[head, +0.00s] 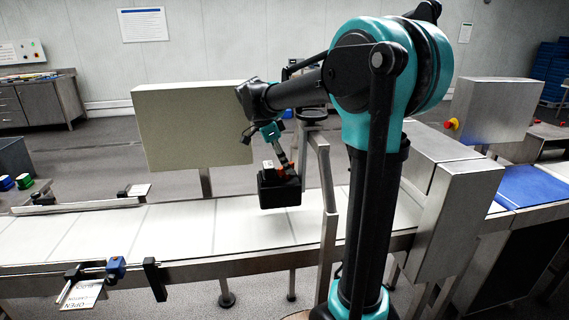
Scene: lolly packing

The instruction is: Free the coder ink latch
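A black box-shaped unit (279,190), which looks like the coder, is just above the white conveyor belt near a metal post. It has a pale piece (268,166) on top and a small orange-red part (288,169) at its upper right, possibly the latch. My gripper (284,162) comes down from the upper left and its fingertips are at the orange-red part. The fingers are small and partly merge with the unit, so I cannot tell whether they are open, shut or touching it.
The conveyor (176,229) runs across the scene. A metal post (327,185) stands right of the black unit. A large pale panel (192,125) is behind. A blue clamp (117,267) sits on the near rail, with an upside-down sign below. A steel cabinet (452,215) stands right.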

